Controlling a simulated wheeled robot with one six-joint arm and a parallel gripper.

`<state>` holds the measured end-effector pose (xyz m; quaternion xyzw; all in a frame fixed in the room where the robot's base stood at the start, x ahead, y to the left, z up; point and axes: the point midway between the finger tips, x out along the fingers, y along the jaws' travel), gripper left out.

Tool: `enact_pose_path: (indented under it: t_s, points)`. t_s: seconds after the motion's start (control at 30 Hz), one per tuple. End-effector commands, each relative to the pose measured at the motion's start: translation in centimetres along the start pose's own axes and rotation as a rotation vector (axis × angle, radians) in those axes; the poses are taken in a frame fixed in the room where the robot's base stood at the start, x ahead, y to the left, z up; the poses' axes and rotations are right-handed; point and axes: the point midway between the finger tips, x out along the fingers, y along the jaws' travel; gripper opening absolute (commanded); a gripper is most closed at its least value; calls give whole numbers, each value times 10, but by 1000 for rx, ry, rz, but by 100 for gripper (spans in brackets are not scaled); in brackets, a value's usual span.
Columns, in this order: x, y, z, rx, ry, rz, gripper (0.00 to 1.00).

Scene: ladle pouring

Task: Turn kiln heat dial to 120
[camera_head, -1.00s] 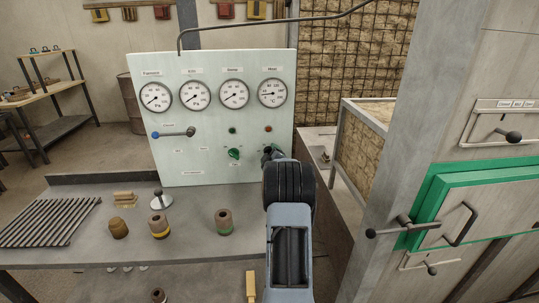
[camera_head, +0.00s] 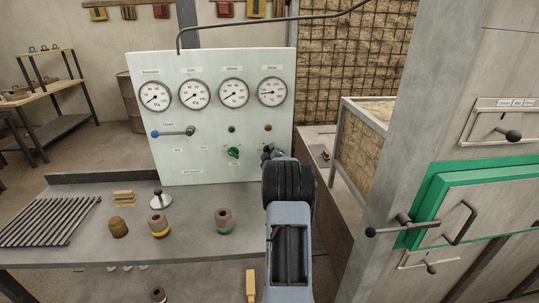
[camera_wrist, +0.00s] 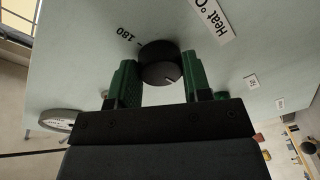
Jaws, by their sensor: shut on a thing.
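The heat dial (camera_wrist: 160,65) is a round black knob with a white pointer line on its face, mounted on the pale green panel (camera_wrist: 85,60). A "Heat °C" label (camera_wrist: 210,20) and a "180" mark (camera_wrist: 130,36) are beside it. My gripper (camera_wrist: 160,78) has its two green fingers on opposite sides of the dial and is shut on it. In the head view my gripper (camera_head: 268,153) is at the panel's lower right, and my arm hides most of the dial. The other scale marks are hidden or out of view in the wrist view.
The panel also carries several gauges (camera_head: 194,95), a blue-tipped lever (camera_head: 175,132) and a green knob (camera_head: 233,152) left of my gripper. Small cups (camera_head: 158,226) and dark rods (camera_head: 45,219) are on the bench (camera_head: 85,240). A green-framed door (camera_head: 440,185) stands at right.

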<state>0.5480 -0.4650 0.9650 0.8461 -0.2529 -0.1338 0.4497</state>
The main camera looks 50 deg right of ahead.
Motion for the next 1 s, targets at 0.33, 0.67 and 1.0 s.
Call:
enact_pose_path:
  t_s: [0.33, 0.67, 1.0]
  points:
    - [1, -4, 3, 110, 10, 9, 21]
    - [1, -6, 4, 402, 29, 39, 21]
    - [2, -6, 3, 724, 50, 70, 21]
